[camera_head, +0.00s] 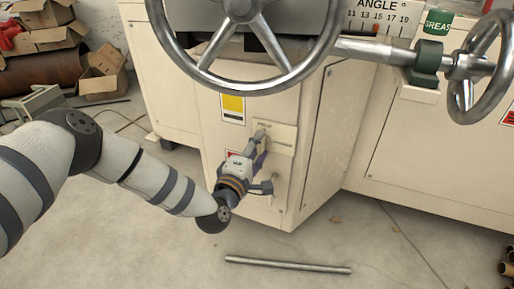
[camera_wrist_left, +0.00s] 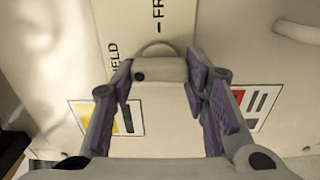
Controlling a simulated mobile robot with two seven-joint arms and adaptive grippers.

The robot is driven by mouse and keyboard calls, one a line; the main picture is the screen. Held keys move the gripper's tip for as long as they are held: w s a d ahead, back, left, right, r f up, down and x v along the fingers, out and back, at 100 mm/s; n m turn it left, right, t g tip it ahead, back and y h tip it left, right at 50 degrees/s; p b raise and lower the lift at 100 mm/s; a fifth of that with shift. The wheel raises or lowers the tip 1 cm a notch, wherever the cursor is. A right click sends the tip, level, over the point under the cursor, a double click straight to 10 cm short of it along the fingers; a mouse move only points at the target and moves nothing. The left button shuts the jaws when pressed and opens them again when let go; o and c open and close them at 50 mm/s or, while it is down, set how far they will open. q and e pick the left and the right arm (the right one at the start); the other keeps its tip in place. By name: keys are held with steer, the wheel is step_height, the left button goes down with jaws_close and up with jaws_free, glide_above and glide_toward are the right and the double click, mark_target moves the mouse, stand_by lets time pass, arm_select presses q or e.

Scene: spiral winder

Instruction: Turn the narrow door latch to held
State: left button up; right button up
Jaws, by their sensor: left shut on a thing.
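The door latch (camera_wrist_left: 160,70) is a small cream knob with a dark spot at its left end, seen between my left fingers in the left wrist view. It sits at a pale label plate (camera_head: 282,137) on the narrow door (camera_head: 232,137). In the wrist view, part of a word ending "ELD" is left of the knob and "FR" is above it. My left gripper (camera_head: 261,146) is at the plate, and its fingers (camera_wrist_left: 162,84) are shut on the latch from both sides. It hides the latch in the head view. Which word the latch marks is unclear. My right gripper is out of view.
A large metal handwheel (camera_head: 256,85) hangs above the door, with a smaller wheel (camera_head: 468,88) at right. A pale handle (camera_head: 275,188) is right of my gripper. A metal rod (camera_head: 288,264) lies on open floor. Cardboard boxes (camera_head: 104,72) are at the back left.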

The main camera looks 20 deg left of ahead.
arm_select(q)
steer(key=shift+d, duration=0.1)
stand_by(0.5)
steer(key=o, duration=1.1)
steer(key=shift+o, duration=0.2)
steer(key=shift+s, duration=0.15)
steer(key=s, duration=1.1)
steer(key=shift+s+a, duration=0.25)
steer(key=shift+s, duration=0.15)
